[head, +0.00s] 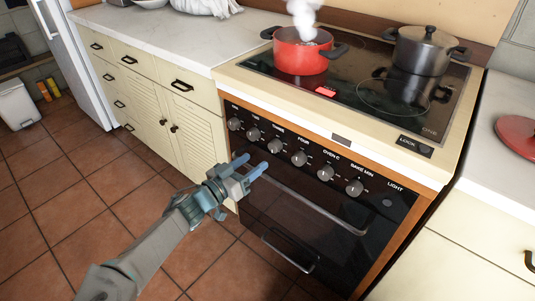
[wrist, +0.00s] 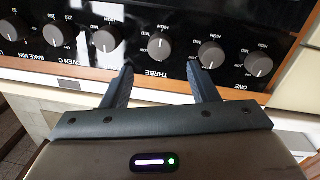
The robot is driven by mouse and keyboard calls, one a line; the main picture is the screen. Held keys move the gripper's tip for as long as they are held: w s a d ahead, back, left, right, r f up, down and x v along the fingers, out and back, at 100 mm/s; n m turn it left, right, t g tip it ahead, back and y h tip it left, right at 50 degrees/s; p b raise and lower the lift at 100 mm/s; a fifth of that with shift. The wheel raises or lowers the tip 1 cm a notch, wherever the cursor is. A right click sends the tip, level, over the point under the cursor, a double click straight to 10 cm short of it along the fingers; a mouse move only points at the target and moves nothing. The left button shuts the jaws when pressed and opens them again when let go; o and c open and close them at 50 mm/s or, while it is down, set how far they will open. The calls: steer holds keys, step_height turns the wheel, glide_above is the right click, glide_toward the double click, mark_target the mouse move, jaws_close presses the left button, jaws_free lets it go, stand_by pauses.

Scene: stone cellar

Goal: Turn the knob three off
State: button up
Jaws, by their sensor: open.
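Knob three (head: 275,146) is a round grey knob on the stove's black front panel, third from the left in the head view. The wrist view shows the panel upside down, with knob three (wrist: 161,47) above the printed word THREE. A pale pointer mark shows on its face, roughly upright in that view; I cannot tell the exact setting. My gripper (head: 253,163) is open and empty in front of the panel, just below the knobs. In the wrist view, knob three lies just beyond the gap between my fingertips (wrist: 160,67), and the fingers appear apart from it.
Neighbouring knobs two (wrist: 210,55) and four (wrist: 107,40) sit close on either side. The oven door handle (head: 310,200) runs below the panel. A steaming red pot (head: 300,54) and a dark lidded pot (head: 424,52) stand on the cooktop. Tiled floor (head: 60,215) is clear at left.

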mark_target(272, 149)
steer(key=x, duration=0.6)
steer(key=shift+w+d+b, duration=0.3)
steer(key=shift+b, duration=0.05)
steer(key=c, duration=1)
